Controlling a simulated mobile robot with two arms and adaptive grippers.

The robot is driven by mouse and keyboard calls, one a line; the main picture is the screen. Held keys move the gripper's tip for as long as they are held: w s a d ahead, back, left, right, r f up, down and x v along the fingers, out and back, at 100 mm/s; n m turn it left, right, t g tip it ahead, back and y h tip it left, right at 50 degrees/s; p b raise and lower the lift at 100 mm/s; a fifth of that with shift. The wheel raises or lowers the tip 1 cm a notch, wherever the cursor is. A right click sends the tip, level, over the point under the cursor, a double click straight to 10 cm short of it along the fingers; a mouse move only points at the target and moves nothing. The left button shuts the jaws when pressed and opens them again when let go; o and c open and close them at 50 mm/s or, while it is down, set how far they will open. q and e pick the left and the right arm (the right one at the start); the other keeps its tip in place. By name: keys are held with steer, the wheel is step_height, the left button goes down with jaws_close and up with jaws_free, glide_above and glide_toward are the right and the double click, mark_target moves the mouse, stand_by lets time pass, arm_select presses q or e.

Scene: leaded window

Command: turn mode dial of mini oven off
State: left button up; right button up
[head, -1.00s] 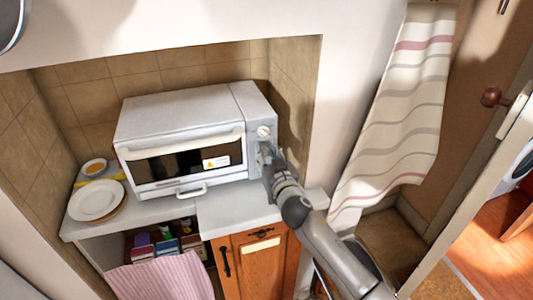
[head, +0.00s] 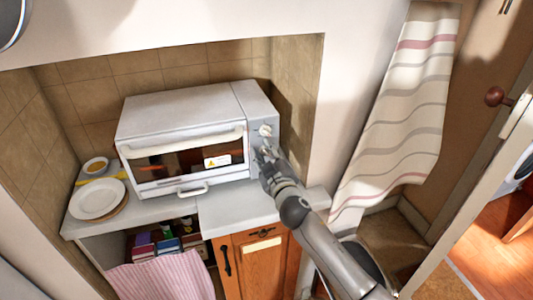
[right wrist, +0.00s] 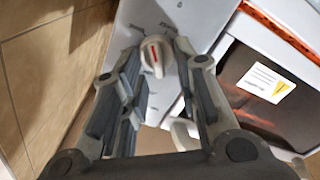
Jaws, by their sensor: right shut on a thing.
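The white mini oven (head: 175,112) stands on the counter, its control panel at its right end. A white dial (head: 264,130) shows near the top of that panel. My right gripper (head: 264,150) is at the panel, just below this dial in the head view. In the right wrist view, my right gripper (right wrist: 156,58) is shut on a white dial (right wrist: 153,55) with a red mark, one finger on each side. I cannot tell which dial of the panel this is, and its lettering is too small to read. My left gripper is not in view.
The tiled niche wall (head: 298,85) is close on the right of the oven. White plates (head: 97,199) and a small bowl (head: 95,165) stand to its left. The oven door handle (head: 190,140) runs along the front. A striped towel (head: 405,110) hangs at the right.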

steer(key=n, duration=0.3)
steer(key=shift+a+f+n, duration=0.15)
steer(key=shift+f+n, duration=0.05)
steer(key=shift+n, duration=0.2)
steer(key=n, duration=0.3)
steer(key=shift+s+a+f+n, duration=0.1)
steer(key=shift+f+n, duration=0.05)
steer(key=shift+n, duration=0.15)
steer(key=n, duration=0.3)
steer(key=shift+f+n, duration=0.25)
steer(key=shift+n, duration=0.15)
steer(key=n, duration=0.3)
steer(key=shift+f+n+p, duration=0.15)
steer(key=shift+n+p, duration=0.15)
steer(key=shift+p, duration=0.1)
steer(key=n, duration=0.2)
steer(key=n+p, duration=0.1)
steer(key=n, duration=0.4)
steer(key=shift+d+f+p, duration=0.3)
steer(key=shift+f, duration=0.05)
steer(key=n, duration=0.2)
steer(key=n+p, duration=0.1)
steer(key=n, duration=0.1)
steer(key=n+p, duration=0.1)
steer(key=n, duration=0.2)
steer(key=shift+d+f, duration=0.2)
steer(key=shift+d, duration=0.1)
